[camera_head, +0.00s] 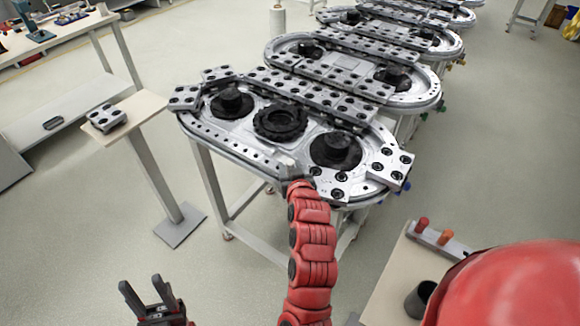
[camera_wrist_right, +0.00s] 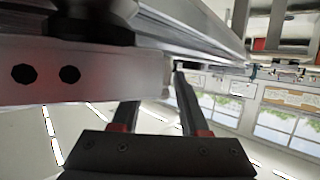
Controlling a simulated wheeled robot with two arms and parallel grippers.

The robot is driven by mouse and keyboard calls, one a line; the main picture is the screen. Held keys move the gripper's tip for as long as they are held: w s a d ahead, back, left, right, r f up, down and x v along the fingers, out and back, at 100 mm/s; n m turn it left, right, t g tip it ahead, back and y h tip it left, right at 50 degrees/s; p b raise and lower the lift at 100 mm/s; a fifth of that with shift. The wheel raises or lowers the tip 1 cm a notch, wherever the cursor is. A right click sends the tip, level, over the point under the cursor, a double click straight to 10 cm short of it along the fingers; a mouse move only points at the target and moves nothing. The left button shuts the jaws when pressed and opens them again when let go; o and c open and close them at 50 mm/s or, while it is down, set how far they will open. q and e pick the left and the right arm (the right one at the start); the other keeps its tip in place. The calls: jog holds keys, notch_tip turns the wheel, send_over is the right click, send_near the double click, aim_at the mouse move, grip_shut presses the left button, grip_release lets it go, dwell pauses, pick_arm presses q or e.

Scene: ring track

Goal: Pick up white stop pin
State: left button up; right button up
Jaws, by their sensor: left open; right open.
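I cannot make out a white stop pin in either view. A red pin (camera_head: 422,224) and an orange pin (camera_head: 446,237) stand in a grey holder (camera_head: 435,240) at the lower right. My left gripper (camera_head: 141,284) is open and empty at the lower left, over the floor. A red segmented arm reaches the near edge of the ring track (camera_head: 240,158); a gripper at its end cannot be made out there. In the right wrist view my right gripper (camera_wrist_right: 156,92) is open, its fingers close to a metal bar (camera_wrist_right: 110,75) with two dark holes. Contact is unclear.
Further ring tracks (camera_head: 405,92) run toward the back. A small stand (camera_head: 140,113) carrying a metal block (camera_head: 106,117) is at the left. A dark cup (camera_head: 419,299) stands below the pin holder, partly behind a large red shape. Floor is free between stand and track.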

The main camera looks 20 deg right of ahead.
aim_at(288, 161)
jog(key=shift+p+x, duration=0.35)
jog(key=shift+x, duration=1.45)
jog(key=shift+r, duration=0.1)
grip_shut()
